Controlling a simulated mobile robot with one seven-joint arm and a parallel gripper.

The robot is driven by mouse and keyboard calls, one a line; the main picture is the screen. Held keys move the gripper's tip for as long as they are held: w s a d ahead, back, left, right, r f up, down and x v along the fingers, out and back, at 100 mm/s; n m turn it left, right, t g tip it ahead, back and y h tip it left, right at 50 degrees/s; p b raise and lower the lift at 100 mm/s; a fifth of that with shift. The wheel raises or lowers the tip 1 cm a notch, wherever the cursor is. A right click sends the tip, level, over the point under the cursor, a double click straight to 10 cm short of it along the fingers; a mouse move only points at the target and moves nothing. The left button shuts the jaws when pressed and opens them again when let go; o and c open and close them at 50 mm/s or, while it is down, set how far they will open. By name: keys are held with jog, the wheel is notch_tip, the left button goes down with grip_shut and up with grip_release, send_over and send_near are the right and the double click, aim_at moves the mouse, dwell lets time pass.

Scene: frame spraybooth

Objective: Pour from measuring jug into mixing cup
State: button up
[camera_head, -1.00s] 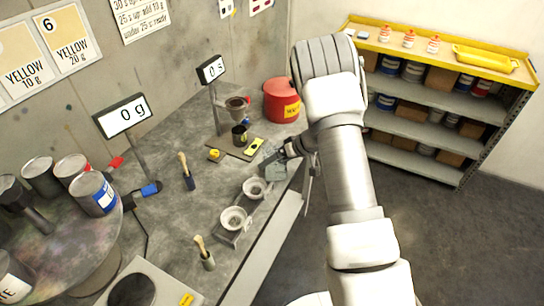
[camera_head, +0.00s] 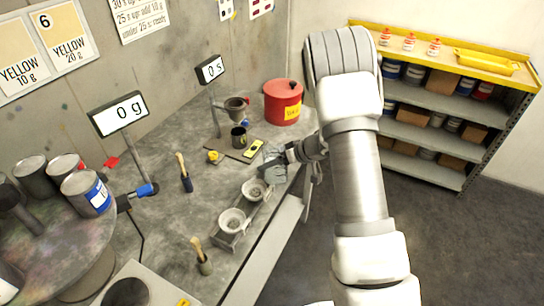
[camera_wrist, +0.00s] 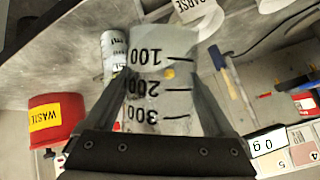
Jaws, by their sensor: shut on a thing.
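The measuring jug (camera_wrist: 160,85), clear grey with black 100, 200 and 300 marks, is between my gripper's fingers (camera_wrist: 163,75). In the head view the jug (camera_head: 273,166) is at the bench's right edge. My gripper (camera_head: 287,155) is shut on it there. The jug's contents cannot be made out. A dark cup (camera_head: 238,137), likely the mixing cup, stands upright on the bench, behind and left of the jug and apart from it. In the wrist view a pale cup with printed markings (camera_wrist: 114,52) shows beside the jug; I cannot tell whether it is the same cup.
A red waste can (camera_head: 283,102) stands behind the jug. A funnel (camera_head: 236,106) on a stand is behind the dark cup. Two strainer bowls (camera_head: 232,220) in a holder and a brush (camera_head: 184,172) are nearer. A scale display (camera_head: 120,115) reads 0 g.

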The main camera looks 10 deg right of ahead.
aim_at(275, 172)
jog(key=shift+s+f+n+t+b, duration=0.3)
jog(key=shift+t+b, duration=0.35)
jog(key=shift+b, duration=1.5)
jog(key=shift+s+f+n+t+b, duration=0.15)
jog(key=shift+f+t+b, duration=0.4)
jog(key=shift+b, duration=1.6)
jog(key=shift+r, duration=0.2)
jog(key=s+r+b, duration=0.1)
jog(key=b, duration=0.1)
jog(key=s+r+t+b, duration=0.1)
jog(key=s+b, duration=0.1)
jog(key=shift+s+a+n+t+y, duration=0.1)
jog(key=shift+s+n+t+y, duration=0.05)
jog(key=shift+n+t+y, duration=0.2)
jog(key=shift+s+r+n+t+b, duration=0.3)
jog(key=shift+s+r+t+b, duration=0.25)
jog(key=shift+s+r+b, duration=0.6)
jog(key=shift+f, duration=0.1)
